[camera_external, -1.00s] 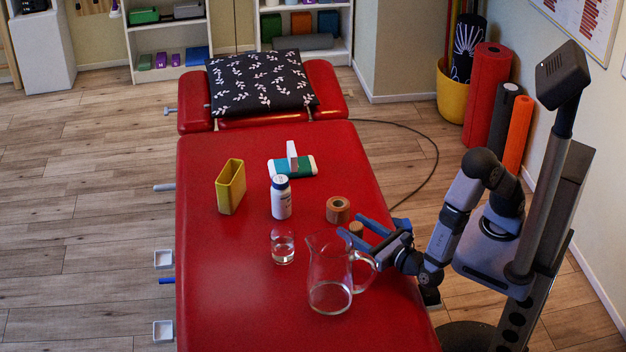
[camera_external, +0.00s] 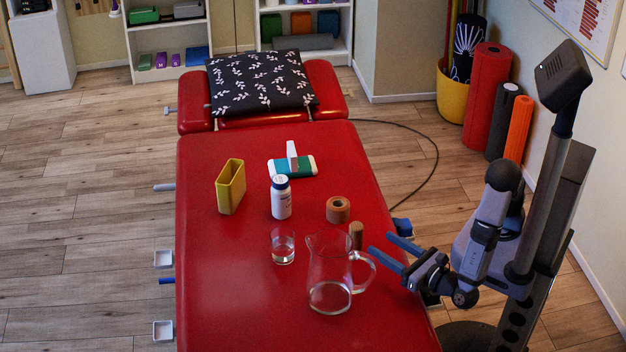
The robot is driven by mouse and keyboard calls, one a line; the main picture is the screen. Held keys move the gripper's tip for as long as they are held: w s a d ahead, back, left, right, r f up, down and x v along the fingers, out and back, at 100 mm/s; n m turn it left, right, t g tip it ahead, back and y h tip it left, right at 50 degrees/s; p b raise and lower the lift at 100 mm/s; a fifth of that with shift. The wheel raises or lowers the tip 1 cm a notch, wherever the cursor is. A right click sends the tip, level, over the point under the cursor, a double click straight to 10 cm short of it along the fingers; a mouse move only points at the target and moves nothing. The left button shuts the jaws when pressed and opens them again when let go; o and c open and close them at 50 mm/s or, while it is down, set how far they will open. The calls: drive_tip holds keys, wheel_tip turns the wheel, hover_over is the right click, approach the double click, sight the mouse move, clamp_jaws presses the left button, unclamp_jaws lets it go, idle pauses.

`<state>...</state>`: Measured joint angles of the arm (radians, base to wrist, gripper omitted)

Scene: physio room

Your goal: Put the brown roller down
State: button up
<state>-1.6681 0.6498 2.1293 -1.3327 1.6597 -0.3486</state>
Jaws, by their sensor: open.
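The brown roller (camera_external: 356,234) stands upright on the red treatment table (camera_external: 230,290), just behind the glass jug and below the tape roll. My gripper (camera_external: 380,250) has blue fingers and is open and empty. It is to the right of the roller, near the table's right edge, with its fingers pointing left and a gap between them and the roller. The roller's lower part is partly behind the jug's rim and handle.
A glass jug (camera_external: 330,282) stands close to the roller. A brown tape roll (camera_external: 338,209), a glass of water (camera_external: 283,247), a white bottle (camera_external: 281,198), a yellow holder (camera_external: 231,187) and a teal-and-white item (camera_external: 293,165) stand on the table. The table's left front is clear.

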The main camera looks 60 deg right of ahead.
drive_tip(key=shift+s+a, duration=0.1)
drive_tip(key=shift+s, duration=0.45)
drive_tip(key=w+d+m+g+h, duration=0.1)
drive_tip(key=d, duration=0.2)
drive_tip(key=w+d+f+m+g+h, duration=0.1)
drive_tip(key=w+d+m+h, duration=0.1)
drive_tip(key=d, duration=0.1)
drive_tip(key=w+d+f+m+g+h, duration=0.1)
drive_tip(key=w+d+m+g+h, duration=0.1)
drive_tip(key=d, duration=0.1)
drive_tip(key=shift+d, duration=0.3)
drive_tip(key=d+f+m+g, duration=0.1)
drive_tip(key=d+m+g, duration=0.2)
drive_tip(key=d, duration=0.2)
drive_tip(key=d+f+m+g+h, duration=0.1)
drive_tip(key=d+f+m+g, duration=0.1)
drive_tip(key=d, duration=0.3)
drive_tip(key=s+d+f+m+g+h, duration=0.1)
drive_tip(key=d+f+m+g, duration=0.1)
drive_tip(key=d+m+g, duration=0.3)
drive_tip(key=s+d+f+m+g+y, duration=0.1)
drive_tip(key=d+m+g+y, duration=0.1)
drive_tip(key=m+y, duration=0.3)
drive_tip(key=s+d+f+m+g+y, duration=0.1)
drive_tip(key=d+m+y, duration=0.3)
drive_tip(key=m, duration=1)
drive_tip(key=shift+s+d+f+g+y, duration=0.15)
drive_tip(key=shift+f+g+y, duration=0.25)
drive_tip(key=shift+f, duration=0.15)
